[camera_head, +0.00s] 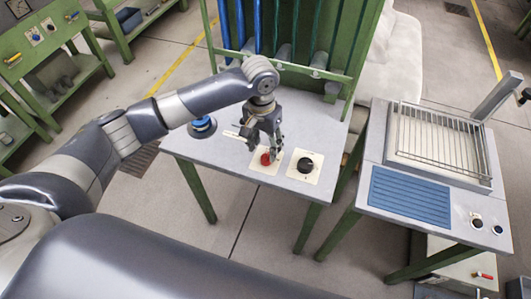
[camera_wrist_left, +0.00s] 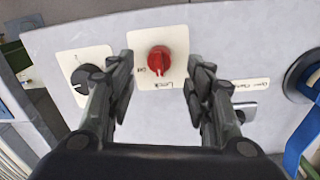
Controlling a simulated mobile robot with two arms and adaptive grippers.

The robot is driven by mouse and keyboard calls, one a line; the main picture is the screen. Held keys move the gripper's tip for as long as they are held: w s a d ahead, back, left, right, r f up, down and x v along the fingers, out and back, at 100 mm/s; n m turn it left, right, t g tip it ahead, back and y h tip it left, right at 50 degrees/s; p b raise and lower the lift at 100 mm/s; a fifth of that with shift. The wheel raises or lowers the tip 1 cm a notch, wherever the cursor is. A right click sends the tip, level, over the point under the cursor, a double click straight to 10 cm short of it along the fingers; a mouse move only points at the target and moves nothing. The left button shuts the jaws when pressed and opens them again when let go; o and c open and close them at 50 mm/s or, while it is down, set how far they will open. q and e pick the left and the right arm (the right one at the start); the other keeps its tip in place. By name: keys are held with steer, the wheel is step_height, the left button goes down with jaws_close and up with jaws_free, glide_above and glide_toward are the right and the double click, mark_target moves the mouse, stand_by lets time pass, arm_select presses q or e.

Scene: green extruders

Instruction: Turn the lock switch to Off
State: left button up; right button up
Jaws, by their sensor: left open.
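In the head view the red knob (camera_head: 265,159) sits on the grey table top. My left gripper (camera_head: 264,146) is directly over it, pointing down. In the left wrist view its open fingers (camera_wrist_left: 160,85) stand on either side of the knob, with gaps to both sides. I cannot tell the knob's exact setting. My right gripper is not in view.
A black knob (camera_head: 305,165) on its own cream plate is right of the red one. Green extruder framing with blue tubes rises behind. A side table (camera_head: 440,200) with a wire rack stands right.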

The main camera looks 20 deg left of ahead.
mark_target(265, 155)
arm_select(q)
step_height(265, 155, down, 5)
steer(key=shift+d+r, duration=0.1)
steer(key=shift+d, duration=0.05)
steer(key=c, duration=1.1)
